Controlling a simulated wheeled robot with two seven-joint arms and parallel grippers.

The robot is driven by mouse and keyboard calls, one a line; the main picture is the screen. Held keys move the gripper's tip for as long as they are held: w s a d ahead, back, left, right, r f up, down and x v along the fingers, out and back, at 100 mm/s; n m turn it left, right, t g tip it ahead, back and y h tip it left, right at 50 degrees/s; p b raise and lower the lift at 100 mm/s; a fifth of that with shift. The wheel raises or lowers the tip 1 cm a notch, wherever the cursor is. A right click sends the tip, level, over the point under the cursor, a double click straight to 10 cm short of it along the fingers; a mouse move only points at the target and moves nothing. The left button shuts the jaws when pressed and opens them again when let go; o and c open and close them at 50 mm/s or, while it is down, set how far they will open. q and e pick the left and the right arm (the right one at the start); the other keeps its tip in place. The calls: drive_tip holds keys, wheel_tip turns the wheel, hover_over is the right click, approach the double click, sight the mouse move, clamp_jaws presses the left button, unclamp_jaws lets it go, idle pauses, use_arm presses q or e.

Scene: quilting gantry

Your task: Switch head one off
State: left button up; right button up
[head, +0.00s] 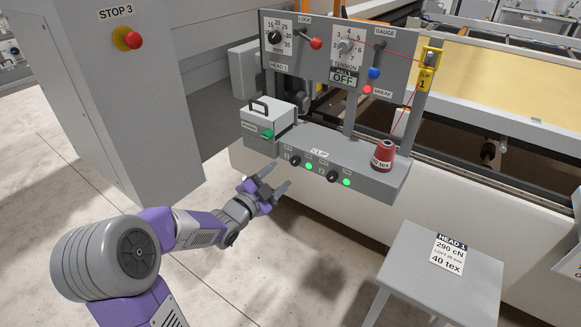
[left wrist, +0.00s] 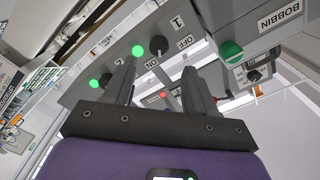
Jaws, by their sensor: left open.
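The head one control box (head: 378,181) carries two black rotary switches on its sloped front. Switch 1 (head: 296,160) has a lit green lamp (head: 309,166) beside it. Switch 2 (head: 332,176) also has a lit green lamp (head: 346,182). My left gripper (head: 276,179) is open and empty, in front of and below switch 1, apart from it. My right gripper is not in view.
A green-buttoned bobbin box (head: 268,120) sits left of the switches. A red thread cone (head: 383,155) stands on the box's right end. Above is a panel (head: 310,65) with dials and levers. A small table (head: 400,262) stands at lower right, and a STOP 3 cabinet (head: 135,90) at left.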

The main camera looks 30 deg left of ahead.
sight(293, 163)
use_arm(q)
drive_tip(key=w, duration=0.7)
drive_tip(key=shift+d+b, duration=0.3)
drive_tip(key=shift+b, duration=0.05)
clamp_jaws()
